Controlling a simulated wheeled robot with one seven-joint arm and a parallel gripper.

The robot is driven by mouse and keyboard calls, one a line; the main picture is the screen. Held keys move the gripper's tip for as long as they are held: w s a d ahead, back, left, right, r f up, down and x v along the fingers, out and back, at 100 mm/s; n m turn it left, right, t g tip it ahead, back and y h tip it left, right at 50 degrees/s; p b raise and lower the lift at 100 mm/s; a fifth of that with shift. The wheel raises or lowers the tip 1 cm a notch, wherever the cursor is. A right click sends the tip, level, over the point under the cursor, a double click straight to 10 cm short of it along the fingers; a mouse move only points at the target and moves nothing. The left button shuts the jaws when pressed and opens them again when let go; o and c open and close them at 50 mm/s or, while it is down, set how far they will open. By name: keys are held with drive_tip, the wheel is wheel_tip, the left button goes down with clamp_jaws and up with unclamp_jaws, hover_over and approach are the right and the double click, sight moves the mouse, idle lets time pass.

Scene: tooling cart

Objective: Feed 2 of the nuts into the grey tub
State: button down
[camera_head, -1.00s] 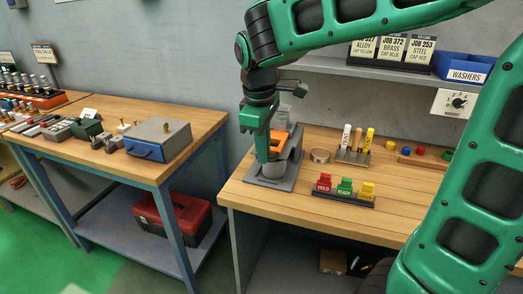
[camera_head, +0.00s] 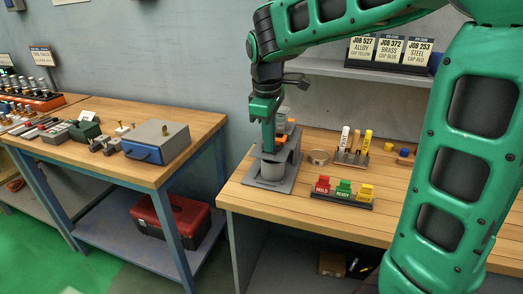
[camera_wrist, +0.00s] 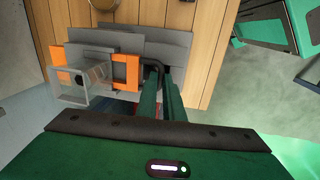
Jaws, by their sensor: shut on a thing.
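The dispenser (camera_head: 293,158) is a grey stand at the left end of the bench, with an orange slide (camera_wrist: 127,72) and a clear hopper (camera_wrist: 82,84) on top. A small dark shape shows inside the hopper; I cannot count nuts. My gripper (camera_head: 268,148) is at the dispenser's front. In the wrist view its green fingers (camera_wrist: 163,90) are shut on a black bent handle (camera_wrist: 154,66) beside the orange slide. The grey tub (camera_head: 271,169) stands upright on the dispenser's base, below my fingers. Its inside is hidden.
A round tin (camera_head: 318,157) and a rack of upright markers (camera_head: 353,150) stand right of the dispenser. The HOLD and READY block stand (camera_head: 343,197) is in front. A blue-fronted box (camera_head: 160,142) is on the left bench. My arm hides the bench's right part.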

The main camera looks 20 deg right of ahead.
drive_tip(key=shift+w+d+r, duration=0.15)
drive_tip(key=shift+w+d, duration=0.9)
drive_tip(key=shift+w, duration=0.2)
drive_tip(key=c, duration=1.9)
unclamp_jaws()
drive_tip(key=shift+w, duration=0.1)
drive_tip(key=shift+c, duration=0.2)
drive_tip(key=shift+o, duration=0.2)
wheel_tip(320, 180, up, 10)
drive_tip(key=s+a, duration=0.1)
drive_tip(key=shift+s+a+r, duration=0.15)
drive_tip(key=shift+s+r, duration=0.05)
